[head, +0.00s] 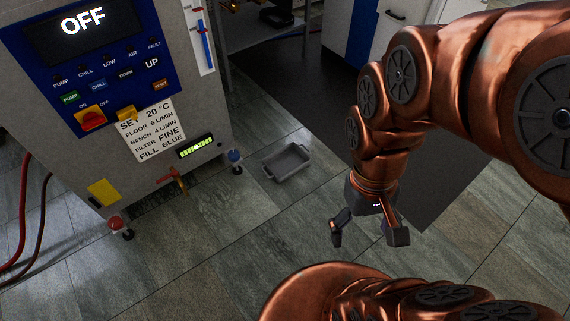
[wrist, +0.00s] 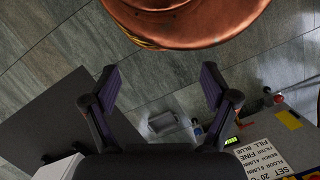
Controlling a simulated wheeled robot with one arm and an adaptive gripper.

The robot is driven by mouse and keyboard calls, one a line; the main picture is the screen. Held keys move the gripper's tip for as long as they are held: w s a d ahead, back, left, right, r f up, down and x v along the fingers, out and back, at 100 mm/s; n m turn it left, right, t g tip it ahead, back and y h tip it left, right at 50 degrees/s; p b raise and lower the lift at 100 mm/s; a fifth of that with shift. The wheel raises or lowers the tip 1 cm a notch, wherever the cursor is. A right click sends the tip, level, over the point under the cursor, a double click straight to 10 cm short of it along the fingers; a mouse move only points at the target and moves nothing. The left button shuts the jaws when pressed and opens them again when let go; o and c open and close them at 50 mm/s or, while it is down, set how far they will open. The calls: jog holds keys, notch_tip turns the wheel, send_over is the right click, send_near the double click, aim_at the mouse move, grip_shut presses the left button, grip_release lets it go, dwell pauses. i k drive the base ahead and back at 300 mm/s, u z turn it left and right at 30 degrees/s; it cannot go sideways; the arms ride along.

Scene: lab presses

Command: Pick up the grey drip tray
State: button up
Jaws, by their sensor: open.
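The grey drip tray (head: 287,162) lies on the tiled floor in the head view, just right of the machine's lower right corner. It is a shallow open box with a small handle at each end, and it looks empty. It also shows in the wrist view (wrist: 170,126), small and beyond the gap between the fingers. My gripper (head: 366,237) is open and empty, in front and to the right of the tray and apart from it. Both fingers also show in the wrist view (wrist: 158,88), with nothing between them.
The machine (head: 150,185) stands at left, with a control panel reading OFF, a red valve (head: 178,181) and a blue foot knob (head: 234,157) close to the tray. A dark mat (head: 290,98) lies behind the tray. Red hoses (head: 22,235) run at far left. Floor in front is clear.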

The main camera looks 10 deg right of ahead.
aim_at(281, 165)
jog(key=z, duration=0.8)
jog(key=i, duration=1.85)
jog(key=u, duration=2.95)
